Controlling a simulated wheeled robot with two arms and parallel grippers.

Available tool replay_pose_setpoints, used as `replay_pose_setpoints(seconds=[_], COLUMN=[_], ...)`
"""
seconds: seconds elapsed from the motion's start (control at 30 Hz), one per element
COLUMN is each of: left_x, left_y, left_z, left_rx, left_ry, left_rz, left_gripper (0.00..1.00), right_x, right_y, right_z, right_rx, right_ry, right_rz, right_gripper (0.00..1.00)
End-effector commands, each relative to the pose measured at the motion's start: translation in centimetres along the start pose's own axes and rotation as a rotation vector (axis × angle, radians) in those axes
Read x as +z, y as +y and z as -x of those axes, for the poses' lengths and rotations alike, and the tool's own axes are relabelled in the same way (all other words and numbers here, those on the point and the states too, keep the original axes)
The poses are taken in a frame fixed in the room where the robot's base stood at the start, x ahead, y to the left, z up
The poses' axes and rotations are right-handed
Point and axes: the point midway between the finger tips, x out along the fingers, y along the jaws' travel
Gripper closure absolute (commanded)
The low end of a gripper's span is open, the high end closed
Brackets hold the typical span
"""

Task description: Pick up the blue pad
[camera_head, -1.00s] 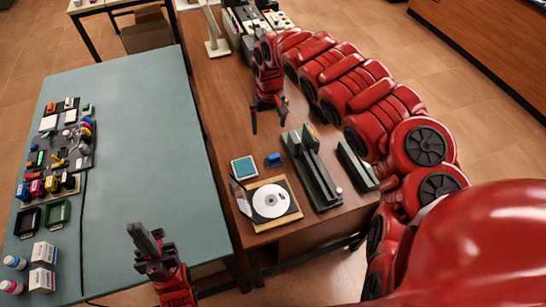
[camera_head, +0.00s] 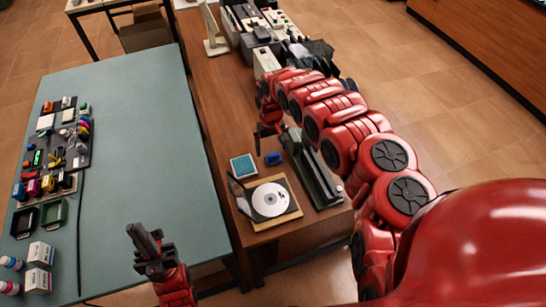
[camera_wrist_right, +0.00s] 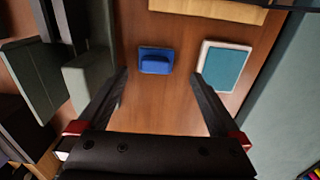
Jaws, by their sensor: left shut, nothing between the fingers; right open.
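A small blue block-like pad (camera_head: 272,158) with a raised darker grip lies on the brown table; it also shows in the right wrist view (camera_wrist_right: 156,60). Beside it lies a square teal-blue pad in a white frame (camera_head: 244,166), also in the right wrist view (camera_wrist_right: 224,67). My right gripper (camera_head: 264,143) is open and empty above the table, just behind the small blue pad. In the right wrist view its fingers (camera_wrist_right: 160,77) point toward the blue pad, which sits between their lines, apart from them. My left gripper (camera_head: 144,240) is shut and empty over the green table's front edge.
A disc on a wooden board (camera_head: 270,200) lies in front of the pads. A long dark green rail-like device (camera_head: 315,175) stands right of them. The green table (camera_head: 140,140) holds several small items along its left side.

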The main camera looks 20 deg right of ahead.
Motion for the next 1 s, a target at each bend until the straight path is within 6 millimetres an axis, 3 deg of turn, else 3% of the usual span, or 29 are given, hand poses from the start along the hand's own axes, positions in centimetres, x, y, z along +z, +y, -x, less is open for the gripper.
replay_pose_setpoints(seconds=[0.33, 0.5, 0.9, 1.0], left_x=[-0.3, -0.2, -0.2, -0.2], left_y=[-0.1, -0.1, -0.1, -0.1], left_z=[-1.5, -1.2, -1.1, -1.1], left_rx=[0.0, 0.0, 0.0, 0.0], left_ry=[0.0, 0.0, 0.0, 0.0], left_rz=[0.0, 0.0, 0.0, 0.0], left_gripper=[1.0, 1.0, 1.0, 1.0], right_x=[0.1, -0.1, 0.0, 0.0], right_y=[0.5, 0.4, 0.7, 0.7], right_z=[-2.8, -4.5, -5.0, -5.0], right_rx=[-0.003, -0.003, 0.001, 0.001], right_ry=[-0.003, 0.001, -0.001, -0.001], right_rz=[0.001, 0.001, 0.001, 0.001], right_gripper=[0.0, 0.0, 0.0, 0.18])
